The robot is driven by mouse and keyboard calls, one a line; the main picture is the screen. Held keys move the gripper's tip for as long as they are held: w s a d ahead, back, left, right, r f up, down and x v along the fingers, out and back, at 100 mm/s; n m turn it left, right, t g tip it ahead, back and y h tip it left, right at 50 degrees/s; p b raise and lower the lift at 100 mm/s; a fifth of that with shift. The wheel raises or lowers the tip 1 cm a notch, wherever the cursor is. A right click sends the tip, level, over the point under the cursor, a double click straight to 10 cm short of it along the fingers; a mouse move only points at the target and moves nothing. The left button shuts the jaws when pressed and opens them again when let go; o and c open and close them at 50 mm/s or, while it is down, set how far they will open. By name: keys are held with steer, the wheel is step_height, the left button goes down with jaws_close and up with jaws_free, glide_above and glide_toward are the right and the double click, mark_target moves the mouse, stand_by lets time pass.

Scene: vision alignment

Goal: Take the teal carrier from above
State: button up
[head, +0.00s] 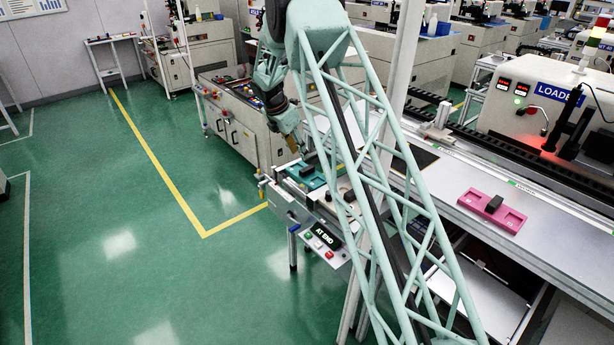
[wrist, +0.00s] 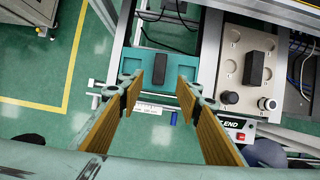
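The teal carrier (wrist: 190,60) lies flat on a narrow station in the wrist view, with a dark upright block (wrist: 159,68) at its middle. It also shows in the head view (head: 317,183), partly hidden by my arm. My gripper (wrist: 159,82) is open and empty. Its two tan-padded fingers point toward the carrier, one to each side of the dark block in the picture. In the head view my gripper (head: 300,148) hangs close above the carrier. The exact height of the fingertips over it is hard to tell.
A beige plate (wrist: 229,80) with another dark block (wrist: 258,68) and knobs stands right of the carrier. A control box reading "AT END" (head: 326,238) is at the station's front. A pink carrier (head: 478,201) lies on the long bench at right. The green floor at left is clear.

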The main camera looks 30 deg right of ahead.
glide_above(307, 168)
steer(key=s+a, duration=0.1)
steer(key=a, duration=0.2)
steer(key=shift+d+f, duration=0.2)
steer(key=shift+f, duration=2.55)
steer(key=shift+b+x, duration=0.4)
steer(key=shift+x, duration=2.2)
steer(key=shift+c, duration=0.7)
steer(key=c, duration=0.9)
steer(key=shift+c, duration=0.2)
steer(key=shift+r, duration=0.2)
step_height(307, 168, up, 10)
steer(key=shift+p, duration=0.45)
steer(key=shift+f, duration=0.15)
